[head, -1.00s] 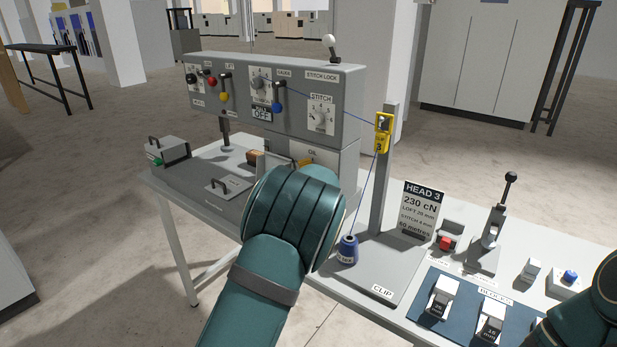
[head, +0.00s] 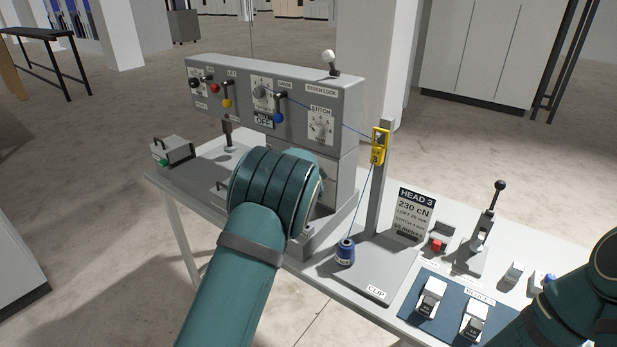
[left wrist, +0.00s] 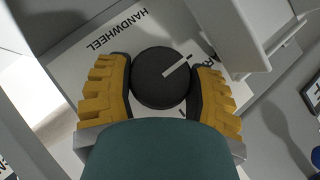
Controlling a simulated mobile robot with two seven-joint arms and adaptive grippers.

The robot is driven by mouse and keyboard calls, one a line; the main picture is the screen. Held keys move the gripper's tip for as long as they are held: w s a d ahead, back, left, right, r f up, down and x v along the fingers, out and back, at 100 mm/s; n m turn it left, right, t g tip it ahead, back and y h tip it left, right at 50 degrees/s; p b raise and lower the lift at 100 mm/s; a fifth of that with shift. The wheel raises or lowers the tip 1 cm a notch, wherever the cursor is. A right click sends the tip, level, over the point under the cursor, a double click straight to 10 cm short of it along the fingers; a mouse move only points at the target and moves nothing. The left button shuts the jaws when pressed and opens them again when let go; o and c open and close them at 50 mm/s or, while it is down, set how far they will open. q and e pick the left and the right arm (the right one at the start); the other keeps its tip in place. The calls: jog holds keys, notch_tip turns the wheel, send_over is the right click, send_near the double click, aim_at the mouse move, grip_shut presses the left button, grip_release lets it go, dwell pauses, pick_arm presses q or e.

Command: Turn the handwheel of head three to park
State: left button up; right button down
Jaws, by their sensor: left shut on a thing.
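The handwheel (left wrist: 160,88) is a round black knob with a white pointer line, in the left wrist view. It sits on a pale plate lettered HANDWHEEL (left wrist: 118,32); another label beside it, partly covered, shows only a few letters. My left gripper (left wrist: 159,66) has its yellow, dark-padded fingers on opposite sides of the knob, shut on it. The pointer slants toward the partly covered label. In the head view my left arm (head: 250,240) hides the handwheel and the gripper. My right arm (head: 590,290) shows at the lower right; its gripper is out of view.
The grey head panel (head: 300,110) with levers and dials stands behind my left arm. A post holds a yellow gauge (head: 380,146) with blue thread running down to a blue spool (head: 345,252).

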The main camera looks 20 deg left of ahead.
pick_arm(q)
jog(key=o, duration=1.2)
